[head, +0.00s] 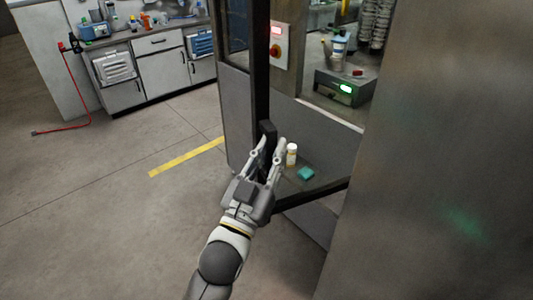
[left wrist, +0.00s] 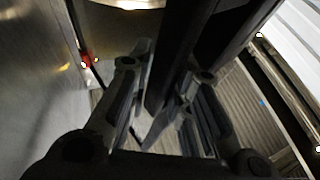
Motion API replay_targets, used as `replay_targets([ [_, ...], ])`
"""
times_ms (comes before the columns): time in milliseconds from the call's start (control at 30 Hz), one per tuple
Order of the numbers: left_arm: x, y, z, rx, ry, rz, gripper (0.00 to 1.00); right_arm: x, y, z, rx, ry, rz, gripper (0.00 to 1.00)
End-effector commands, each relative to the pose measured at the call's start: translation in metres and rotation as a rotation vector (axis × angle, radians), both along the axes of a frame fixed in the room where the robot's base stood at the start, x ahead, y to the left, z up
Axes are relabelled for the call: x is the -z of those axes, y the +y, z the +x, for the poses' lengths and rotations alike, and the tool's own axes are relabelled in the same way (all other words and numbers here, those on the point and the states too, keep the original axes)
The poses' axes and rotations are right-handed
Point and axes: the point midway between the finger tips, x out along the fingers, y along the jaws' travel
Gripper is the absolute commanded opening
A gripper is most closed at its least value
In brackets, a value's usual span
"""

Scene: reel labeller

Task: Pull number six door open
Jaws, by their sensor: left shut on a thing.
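A machine enclosure has a black-framed door whose dark upright (head: 260,75) carries a black handle (head: 267,131). No number six is readable on it. My left gripper (head: 270,147) is at this handle, with one finger on each side. In the left wrist view, the dark handle bar (left wrist: 178,60) runs between the fingers of my left gripper (left wrist: 172,100), which is shut on it. The fingers hide part of the handle. How far the door stands open is hard to tell. My right gripper is not in view.
Inside the enclosure are a white bottle (head: 291,154), a teal block (head: 306,173) and a device with a green light (head: 345,88). A large metal panel (head: 440,150) fills the right side. Cabinets (head: 160,62) stand behind.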

Motion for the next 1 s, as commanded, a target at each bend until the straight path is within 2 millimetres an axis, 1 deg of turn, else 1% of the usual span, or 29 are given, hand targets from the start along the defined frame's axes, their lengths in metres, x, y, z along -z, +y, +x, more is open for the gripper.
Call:
replay_targets([
  [33,-0.005,-0.001,0.0,-0.001,-0.011,-0.002,0.0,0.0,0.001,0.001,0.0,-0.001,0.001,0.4],
  [400,-0.005,-0.002,0.0,-0.001,-0.012,-0.003,0.0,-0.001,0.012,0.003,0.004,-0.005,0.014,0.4],
  [533,-0.005,-0.002,0.0,-0.001,-0.012,-0.003,0.0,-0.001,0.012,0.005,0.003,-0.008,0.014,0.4],
  [567,-0.005,-0.002,0.0,0.0,-0.011,-0.004,0.23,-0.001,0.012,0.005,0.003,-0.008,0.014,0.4],
  [700,-0.004,-0.002,0.001,-0.001,-0.009,-0.003,0.41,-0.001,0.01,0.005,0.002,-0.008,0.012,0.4],
  [1000,-0.002,-0.002,0.001,0.0,-0.004,-0.001,0.41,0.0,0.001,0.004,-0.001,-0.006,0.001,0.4],
])
